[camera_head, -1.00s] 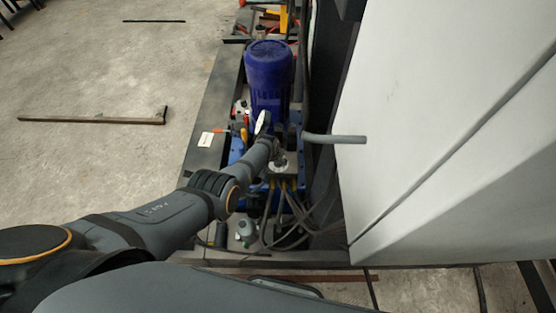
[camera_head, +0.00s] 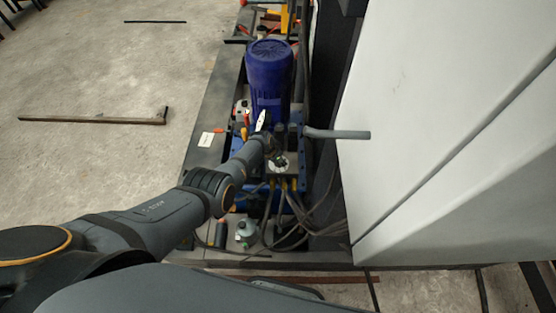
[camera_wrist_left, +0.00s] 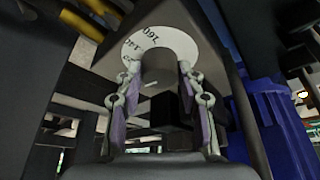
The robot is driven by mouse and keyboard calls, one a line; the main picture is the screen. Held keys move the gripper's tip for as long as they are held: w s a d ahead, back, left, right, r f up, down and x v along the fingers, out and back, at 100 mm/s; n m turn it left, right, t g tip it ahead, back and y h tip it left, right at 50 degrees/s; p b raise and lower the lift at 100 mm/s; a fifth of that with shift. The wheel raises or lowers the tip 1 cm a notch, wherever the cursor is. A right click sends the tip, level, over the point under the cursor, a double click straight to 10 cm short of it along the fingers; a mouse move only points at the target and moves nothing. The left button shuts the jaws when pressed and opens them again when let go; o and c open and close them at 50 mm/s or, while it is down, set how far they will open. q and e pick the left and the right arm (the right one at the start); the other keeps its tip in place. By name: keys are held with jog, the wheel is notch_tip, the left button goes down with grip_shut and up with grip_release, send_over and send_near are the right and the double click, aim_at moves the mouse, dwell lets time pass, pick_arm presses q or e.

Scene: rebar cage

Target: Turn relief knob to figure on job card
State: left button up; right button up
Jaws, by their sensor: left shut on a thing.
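In the left wrist view, the grey round relief knob (camera_wrist_left: 158,66) stands between the two fingers of my left gripper (camera_wrist_left: 159,78), which is shut on it. Behind the knob is a white dial plate (camera_wrist_left: 172,30) with dark figures that look like 140 and 160; the rest of the scale is hidden or unreadable. In the head view, my left forearm reaches to the valve block beside the blue motor (camera_head: 269,80), and the fingers are mostly hidden. A small white card (camera_head: 206,139) lies on the dark frame; its writing is too small to read. My right gripper is not in view.
Several dark hoses (camera_head: 290,210) run below the valve block. A grey bar (camera_head: 337,134) sticks out close to the gripper's right, in front of a large white panel (camera_head: 440,120). Open concrete floor (camera_head: 100,70) lies to the left.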

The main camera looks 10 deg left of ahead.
pick_arm(q)
jog(key=o, duration=1.2)
jog(key=shift+c, duration=0.2)
jog(key=shift+r, duration=0.15)
jog(key=v, duration=1.1)
jog(key=shift+s+r, duration=0.2)
jog(key=shift+r, duration=0.1)
